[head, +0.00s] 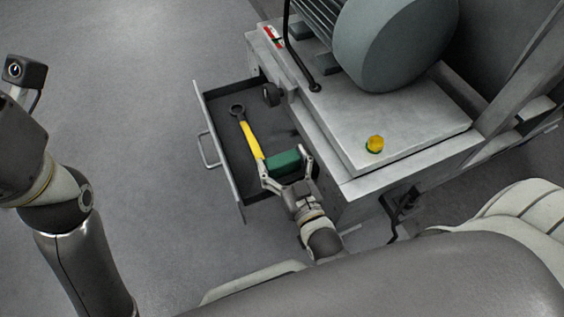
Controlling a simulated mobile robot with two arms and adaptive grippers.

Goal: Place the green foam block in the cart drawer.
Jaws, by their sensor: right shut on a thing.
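The green foam block (285,162) is between the fingers of my right gripper (284,168), which is shut on it. Block and gripper show over the near end of the open cart drawer (222,112). I cannot tell whether the block touches the drawer floor. A wrench with a yellow handle (249,138) lies in the drawer, its head toward the far end, its near end close to the gripper's left finger. My left arm stands at the left edge of the view, and its gripper is not in view.
The grey cart top (411,122) is right of the drawer, with a yellow knob (375,144) and a large grey drum (395,45) on it. The floor (140,110) left of the drawer handle (208,150) is clear.

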